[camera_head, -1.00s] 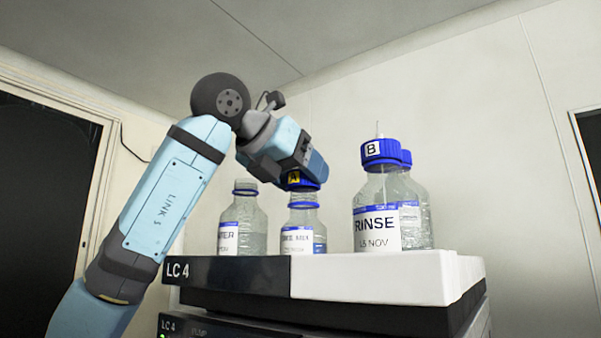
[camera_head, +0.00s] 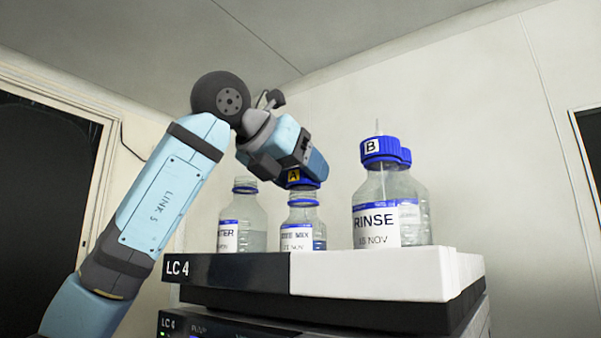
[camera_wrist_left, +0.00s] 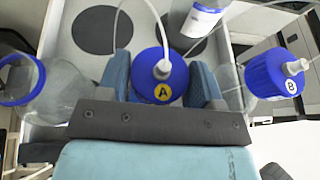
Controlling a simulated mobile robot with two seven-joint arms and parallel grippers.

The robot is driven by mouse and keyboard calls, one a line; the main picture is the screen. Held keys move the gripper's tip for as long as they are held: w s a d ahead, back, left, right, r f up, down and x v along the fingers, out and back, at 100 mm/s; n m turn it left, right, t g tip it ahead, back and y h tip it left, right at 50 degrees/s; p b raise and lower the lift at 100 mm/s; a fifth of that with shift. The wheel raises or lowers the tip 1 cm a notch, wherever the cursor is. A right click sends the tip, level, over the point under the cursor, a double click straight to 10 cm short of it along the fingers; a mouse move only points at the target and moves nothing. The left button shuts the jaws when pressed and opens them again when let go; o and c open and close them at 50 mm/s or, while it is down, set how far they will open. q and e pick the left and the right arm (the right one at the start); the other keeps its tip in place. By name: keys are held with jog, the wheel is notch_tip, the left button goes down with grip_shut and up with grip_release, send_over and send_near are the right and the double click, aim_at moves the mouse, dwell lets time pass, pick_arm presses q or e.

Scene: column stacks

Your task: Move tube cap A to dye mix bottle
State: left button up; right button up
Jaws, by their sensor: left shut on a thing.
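Tube cap A (camera_head: 294,176) is blue with a yellow A label. It sits right at the mouth of the dye mix bottle (camera_head: 298,240), a clear bottle with blue liquid. I cannot tell whether the cap touches the neck. My left gripper (camera_head: 306,180) is shut on cap A from above. In the left wrist view cap A (camera_wrist_left: 160,80) is between the two fingers of my left gripper (camera_wrist_left: 162,88), with a thin tube rising from its top. The bottle below is mostly hidden there. My right gripper is not in view.
An uncapped bottle (camera_head: 243,215) stands close to the left. Thin tubes cross the left wrist view.

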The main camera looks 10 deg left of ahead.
pick_arm(q)
jog(key=shift+f+b, duration=0.75)
jog(key=shift+f, duration=0.1)
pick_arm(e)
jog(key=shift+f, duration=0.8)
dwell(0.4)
pick_arm(q)
jog(key=o, duration=1)
pick_arm(e)
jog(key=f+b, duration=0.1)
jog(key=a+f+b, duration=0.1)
jog(key=b, duration=0.1)
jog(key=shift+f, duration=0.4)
pick_arm(q)
jog(key=v, duration=1.4)
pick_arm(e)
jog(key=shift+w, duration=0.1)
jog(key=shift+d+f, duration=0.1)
pick_arm(q)
jog(key=shift+w, duration=0.1)
